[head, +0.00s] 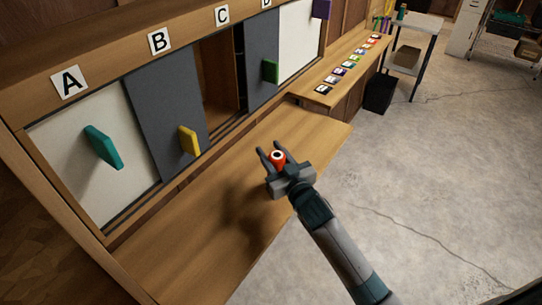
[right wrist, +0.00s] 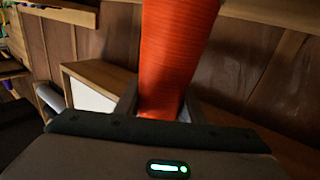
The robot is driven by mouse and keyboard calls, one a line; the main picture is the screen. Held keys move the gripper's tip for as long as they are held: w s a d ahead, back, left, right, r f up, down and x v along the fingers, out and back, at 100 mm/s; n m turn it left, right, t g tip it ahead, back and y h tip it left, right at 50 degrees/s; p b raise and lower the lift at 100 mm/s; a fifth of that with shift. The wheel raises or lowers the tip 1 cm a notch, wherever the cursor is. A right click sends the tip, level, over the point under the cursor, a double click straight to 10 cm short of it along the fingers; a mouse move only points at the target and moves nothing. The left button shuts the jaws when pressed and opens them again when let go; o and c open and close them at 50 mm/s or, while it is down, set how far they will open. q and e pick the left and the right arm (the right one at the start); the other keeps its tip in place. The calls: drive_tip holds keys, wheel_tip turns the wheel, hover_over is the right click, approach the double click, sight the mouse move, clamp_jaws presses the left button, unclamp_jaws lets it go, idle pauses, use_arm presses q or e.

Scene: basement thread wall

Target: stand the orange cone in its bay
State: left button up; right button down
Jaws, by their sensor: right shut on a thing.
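The orange cone (head: 277,157) is between the fingers of my right gripper (head: 272,148), which is shut on it above the wooden ledge in front of the cabinet. Its top shows a white ring with a dark hole. In the right wrist view the cone (right wrist: 175,55) rises upright between the fingers, its top cut off by the frame. The cabinet bays carry letter signs A (head: 68,82), B (head: 159,41) and C (head: 222,15); a further sign is cut off. An open gap (head: 219,75) shows a brown wooden interior below C. My left gripper is not in view.
A white panel has a teal handle (head: 103,147). Grey doors have a yellow handle (head: 189,141) and a green handle (head: 270,71). A purple handle (head: 321,9) is at the far panel. Several coloured cards (head: 340,71) line the far ledge. The near ledge (head: 190,235) is clear.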

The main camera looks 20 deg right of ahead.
drive_tip(key=shift+f, duration=1.05)
drive_tip(key=shift+f, duration=0.15)
drive_tip(key=c, duration=1.2)
unclamp_jaws()
